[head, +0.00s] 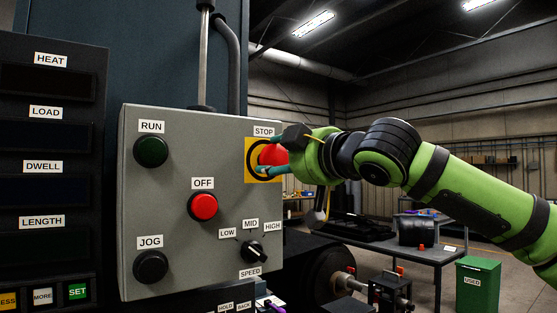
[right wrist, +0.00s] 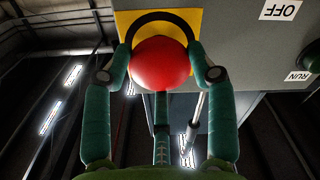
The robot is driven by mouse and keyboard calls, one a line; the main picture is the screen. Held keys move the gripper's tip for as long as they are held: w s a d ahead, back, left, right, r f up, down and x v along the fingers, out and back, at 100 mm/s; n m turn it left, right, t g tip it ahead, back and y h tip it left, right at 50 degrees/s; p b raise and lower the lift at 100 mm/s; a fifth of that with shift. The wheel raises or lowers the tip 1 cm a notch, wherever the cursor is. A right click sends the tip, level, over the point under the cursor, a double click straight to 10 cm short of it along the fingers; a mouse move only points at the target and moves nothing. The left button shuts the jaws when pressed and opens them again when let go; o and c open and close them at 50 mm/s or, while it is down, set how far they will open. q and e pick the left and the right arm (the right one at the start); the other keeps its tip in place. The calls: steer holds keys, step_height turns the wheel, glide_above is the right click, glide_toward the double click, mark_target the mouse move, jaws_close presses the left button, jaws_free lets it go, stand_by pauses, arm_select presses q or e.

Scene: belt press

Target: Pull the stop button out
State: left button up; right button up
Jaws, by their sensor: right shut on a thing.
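The red stop button (head: 271,155) is a mushroom head on a yellow plate (head: 249,176) at the top right of the grey control box (head: 180,200), under the STOP label. My right gripper (head: 268,152) reaches in from the right and is shut on the stop button. In the right wrist view the red head (right wrist: 161,63) sits between the green fingers (right wrist: 160,62), one on each side and another below. A dark ring shows behind the head on the yellow plate (right wrist: 128,20). The button's stem is hidden. My left gripper is not in view.
The box also carries a green RUN button (head: 151,151), a red OFF button (head: 203,206), a black JOG button (head: 151,267) and a speed knob (head: 254,251). A bench (head: 400,252) and a green bin (head: 478,286) stand behind at the right.

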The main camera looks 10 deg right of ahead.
steer(key=shift+s+f, duration=0.1)
stand_by(0.7)
steer(key=shift+s, duration=0.15)
steer(key=o, duration=1.3)
steer(key=shift+s+d, duration=0.2)
steer(key=shift+s, duration=0.1)
steer(key=shift+w, duration=0.1)
steer(key=shift+a, duration=0.1)
steer(key=shift+b+v, duration=1.35)
steer(key=shift+v, duration=3.2)
